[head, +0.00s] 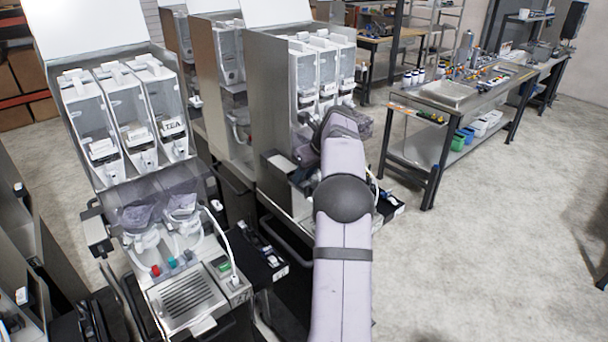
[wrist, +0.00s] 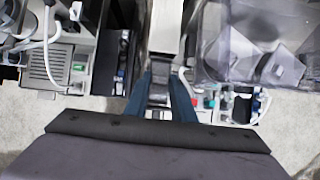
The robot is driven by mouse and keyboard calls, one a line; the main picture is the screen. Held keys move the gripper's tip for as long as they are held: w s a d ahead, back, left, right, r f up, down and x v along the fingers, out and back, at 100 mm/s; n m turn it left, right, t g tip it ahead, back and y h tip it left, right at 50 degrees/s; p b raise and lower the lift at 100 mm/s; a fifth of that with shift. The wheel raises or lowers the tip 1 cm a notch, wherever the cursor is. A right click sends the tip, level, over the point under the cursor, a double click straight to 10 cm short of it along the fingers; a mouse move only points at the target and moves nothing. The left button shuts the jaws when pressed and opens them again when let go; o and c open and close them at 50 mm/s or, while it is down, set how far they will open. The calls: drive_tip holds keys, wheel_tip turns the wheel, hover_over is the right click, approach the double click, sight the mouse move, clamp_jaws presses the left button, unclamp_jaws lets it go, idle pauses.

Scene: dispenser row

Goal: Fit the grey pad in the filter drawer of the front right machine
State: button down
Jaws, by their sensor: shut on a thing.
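The front right machine (head: 265,105) stands in the middle of the head view, with clear canisters at its top. My arm hides much of its lower front, and my gripper is hidden there too. In the wrist view my gripper (wrist: 160,95) has two blue fingers shut on a small grey thing (wrist: 158,88). I cannot tell for sure whether this is the grey pad or a part of the machine. A pale strip (wrist: 165,30) runs up from between the fingertips. I cannot make out the filter drawer.
The front left machine (head: 180,300) stands to the left, with a drip grate, hoses and a TEA canister. A black tray (head: 265,262) with small items juts out between the machines. A steel bench (head: 450,95) stands at the back right. The floor on the right is clear.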

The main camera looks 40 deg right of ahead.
sight(305, 185)
drive_tip(key=shift+s+a+f, duration=0.15)
drive_tip(key=shift+s+f, duration=0.1)
drive_tip(key=shift+f, duration=0.55)
drive_tip(key=shift+s+a+f, duration=0.1)
drive_tip(key=shift+s+f, duration=0.1)
drive_tip(key=shift+f, duration=0.55)
idle(1.4)
drive_tip(key=c, duration=1.8)
unclamp_jaws()
drive_tip(key=shift+s+d+r+p, duration=0.1)
drive_tip(key=shift+r+p, duration=0.35)
drive_tip(key=shift+p, duration=0.15)
drive_tip(key=shift+r, duration=0.1)
drive_tip(key=shift+p+v, duration=0.55)
drive_tip(key=shift+v, duration=0.3)
drive_tip(key=shift+s+d+r, duration=0.1)
drive_tip(key=shift+r, duration=0.05)
drive_tip(key=shift+r, duration=0.1)
drive_tip(key=o, duration=0.5)
drive_tip(key=shift+r, duration=0.1)
drive_tip(key=shift+o, duration=0.2)
